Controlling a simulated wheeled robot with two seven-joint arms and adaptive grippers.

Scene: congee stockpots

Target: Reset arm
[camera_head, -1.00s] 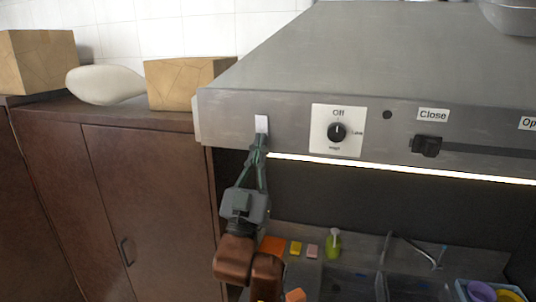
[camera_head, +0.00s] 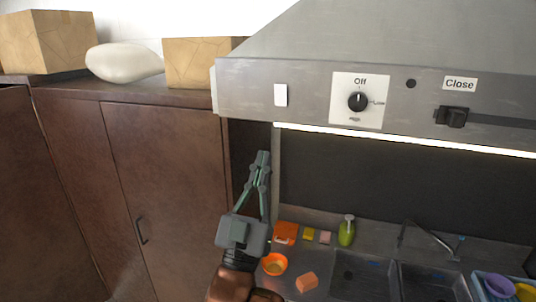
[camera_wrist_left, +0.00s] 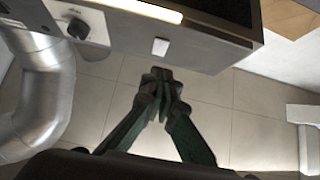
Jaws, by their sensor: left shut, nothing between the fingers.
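My left gripper (camera_head: 262,158) is shut and empty, pointing up below the range hood's front edge, apart from the hood. It also shows shut in the left wrist view (camera_wrist_left: 160,76). The steel range hood (camera_head: 300,88) has a white switch plate (camera_head: 281,95) on its front, above the gripper; the plate also shows in the wrist view (camera_wrist_left: 160,47). To its right are a round knob (camera_head: 358,101) on a white panel, pointing at Off, and a black slider (camera_head: 452,116) under the label Close. A light strip glows under the hood. My right gripper is not in view.
Brown cabinets (camera_head: 165,180) stand at left, with cardboard boxes (camera_head: 47,42) and a white sack (camera_head: 124,62) on top. Below the hood are a counter with an orange bowl (camera_head: 274,264), a green bottle (camera_head: 346,231), a faucet (camera_head: 425,236) and sinks.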

